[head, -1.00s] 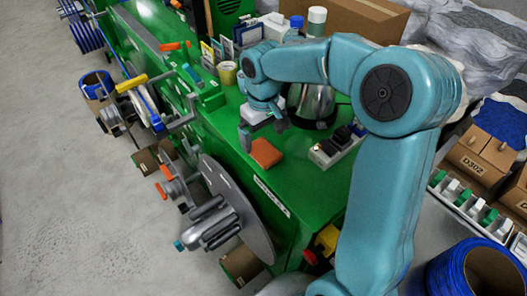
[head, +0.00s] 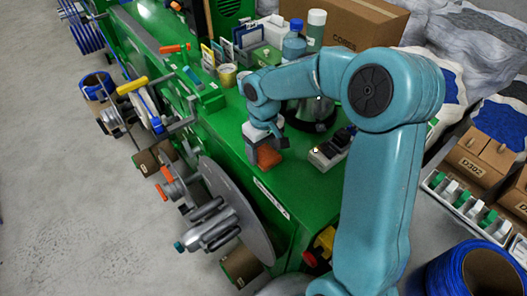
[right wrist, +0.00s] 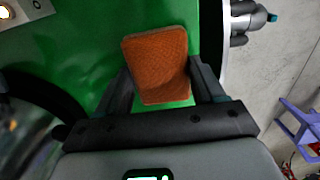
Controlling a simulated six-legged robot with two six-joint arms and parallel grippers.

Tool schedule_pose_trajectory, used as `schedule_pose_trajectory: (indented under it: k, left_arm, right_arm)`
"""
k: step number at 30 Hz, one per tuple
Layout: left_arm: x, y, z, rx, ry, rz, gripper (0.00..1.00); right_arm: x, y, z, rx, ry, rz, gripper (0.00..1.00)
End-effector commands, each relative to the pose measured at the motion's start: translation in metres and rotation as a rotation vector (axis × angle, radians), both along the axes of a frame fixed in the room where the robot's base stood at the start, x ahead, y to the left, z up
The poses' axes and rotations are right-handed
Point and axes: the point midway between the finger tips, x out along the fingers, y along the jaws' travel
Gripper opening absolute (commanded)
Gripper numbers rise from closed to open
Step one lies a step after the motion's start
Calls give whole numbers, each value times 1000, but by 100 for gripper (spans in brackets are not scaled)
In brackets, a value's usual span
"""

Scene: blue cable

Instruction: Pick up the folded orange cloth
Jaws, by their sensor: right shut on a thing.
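The folded orange cloth (head: 268,158) lies on the green machine top (head: 268,190), near its front edge. In the right wrist view the cloth (right wrist: 158,65) sits between the two dark fingers. My right gripper (head: 265,150) is over the cloth in the head view, coming from above, and hides part of it. Its fingers (right wrist: 162,90) are shut on the cloth, one on each side. I cannot tell whether the cloth is lifted off the surface. My left gripper is not in view.
A yellow cup (head: 227,75) and bottles (head: 293,45) are farther back. A large grey disc (head: 236,207) is at the machine's front side.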

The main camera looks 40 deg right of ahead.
Motion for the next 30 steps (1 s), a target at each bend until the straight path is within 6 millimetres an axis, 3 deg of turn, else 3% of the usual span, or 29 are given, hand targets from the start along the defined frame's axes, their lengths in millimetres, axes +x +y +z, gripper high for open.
schedule_pose_trajectory:
  k: [8, 21, 30]
  left_arm:
    - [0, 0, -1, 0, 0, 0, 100]
    - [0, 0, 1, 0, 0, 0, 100]
    - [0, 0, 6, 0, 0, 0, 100]
  right_arm:
    - [1, -1, 23, -2, -6, -1, 39]
    - [1, 0, 141, -1, -6, 1, 39]
    - [1, 0, 192, 0, -2, 0, 39]
